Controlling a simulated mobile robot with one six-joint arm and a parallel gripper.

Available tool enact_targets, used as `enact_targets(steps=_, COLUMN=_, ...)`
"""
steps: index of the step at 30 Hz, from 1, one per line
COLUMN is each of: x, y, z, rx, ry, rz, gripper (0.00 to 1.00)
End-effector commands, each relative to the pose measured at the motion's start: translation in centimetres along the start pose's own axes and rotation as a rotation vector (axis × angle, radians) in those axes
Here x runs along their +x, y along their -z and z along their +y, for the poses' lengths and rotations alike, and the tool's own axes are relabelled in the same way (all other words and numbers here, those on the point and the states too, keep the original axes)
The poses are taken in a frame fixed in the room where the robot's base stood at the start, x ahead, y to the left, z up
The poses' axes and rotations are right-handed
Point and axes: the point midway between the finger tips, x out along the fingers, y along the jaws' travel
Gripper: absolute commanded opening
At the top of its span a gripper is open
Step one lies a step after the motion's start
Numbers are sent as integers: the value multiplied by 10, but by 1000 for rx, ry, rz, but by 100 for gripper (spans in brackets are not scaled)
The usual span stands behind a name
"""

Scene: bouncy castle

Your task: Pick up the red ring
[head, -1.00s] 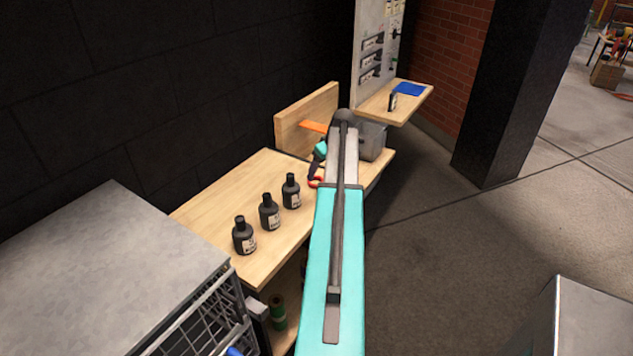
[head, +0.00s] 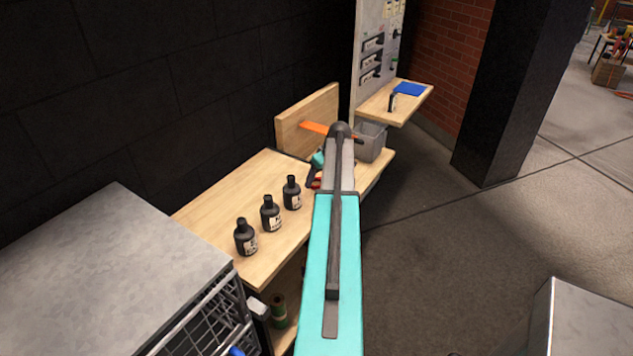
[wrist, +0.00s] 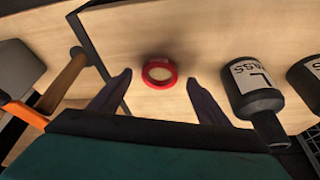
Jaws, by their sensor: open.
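The red ring (wrist: 160,86) lies flat on the wooden tabletop (wrist: 205,55) in the upper middle of the wrist view. My gripper (wrist: 159,76) is open, with one dark finger to each side of the ring in the picture. The ring is apart from both fingers, and nothing is held between them. The height of the fingertips above the table is hard to tell. In the head view my arm hides most of that spot; only a small reddish patch shows beside my gripper, and I cannot tell if it is the ring.
Several black bottles stand on the bench, the nearest to the ring being a labelled bottle (wrist: 255,90) on the right. A wooden handle (wrist: 65,80) and an orange object (wrist: 22,113) are on the left. A grey bin (head: 371,141) stands at the bench's far end.

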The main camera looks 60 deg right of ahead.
Motion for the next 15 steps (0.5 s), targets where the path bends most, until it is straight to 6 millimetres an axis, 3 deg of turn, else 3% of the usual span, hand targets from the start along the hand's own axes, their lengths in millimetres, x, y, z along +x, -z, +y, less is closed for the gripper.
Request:
enact_targets(steps=6, x=15, y=0, z=1, rx=0, ry=0, rz=0, gripper=70)
enact_targets(steps=15, x=17, y=-1, z=1, rx=1, ry=0, rz=0, gripper=70)
